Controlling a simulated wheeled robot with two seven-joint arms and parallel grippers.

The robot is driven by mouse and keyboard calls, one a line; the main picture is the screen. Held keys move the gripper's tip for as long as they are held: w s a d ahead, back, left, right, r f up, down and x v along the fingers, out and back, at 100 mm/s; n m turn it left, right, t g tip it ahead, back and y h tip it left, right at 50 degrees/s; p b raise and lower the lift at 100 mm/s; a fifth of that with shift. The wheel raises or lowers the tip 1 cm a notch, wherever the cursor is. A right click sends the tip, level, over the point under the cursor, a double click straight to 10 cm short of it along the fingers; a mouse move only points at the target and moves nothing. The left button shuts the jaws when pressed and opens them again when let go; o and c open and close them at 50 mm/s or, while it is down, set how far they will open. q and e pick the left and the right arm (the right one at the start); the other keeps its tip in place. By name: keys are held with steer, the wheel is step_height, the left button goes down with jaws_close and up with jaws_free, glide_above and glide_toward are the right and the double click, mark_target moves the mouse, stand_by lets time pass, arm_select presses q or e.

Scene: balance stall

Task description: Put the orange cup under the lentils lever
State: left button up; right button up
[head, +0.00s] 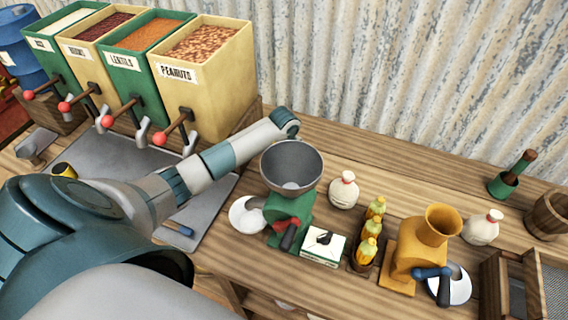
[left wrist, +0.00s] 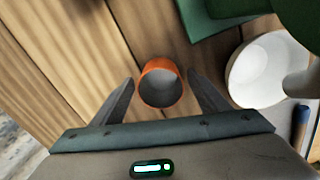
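The orange cup (left wrist: 160,69) stands on the wooden counter in the left wrist view, open mouth toward the camera. My left gripper (left wrist: 161,80) is open, with one finger on each side of the cup and small gaps showing. In the head view my left arm reaches across to the far side of the green grinder; its fingers and the cup are hidden there. The lentils bin (head: 134,66) is green with a label, third from the left. Its lever (head: 108,121) has a red knob and a metal spout beside it. My right gripper is not in view.
A grey tray (head: 95,150) lies below the bins. The green grinder (head: 287,215) with its grey bowl and a white dish (head: 245,216) stand near the arm. A white box (head: 323,247), yellow bottles (head: 369,240) and an orange grinder (head: 407,252) stand to the right.

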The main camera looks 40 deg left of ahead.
arm_select(q)
steer(key=shift+r, duration=0.1)
steer(key=shift+r+p, duration=0.15)
steer(key=shift+p, duration=0.15)
step_height(320, 180, up, 10)
steer(key=p, duration=0.4)
steer(key=shift+f+p, duration=0.25)
steer(key=shift+p, duration=0.1)
steer(key=shift+r, duration=1.15)
steer(key=shift+o, duration=0.5)
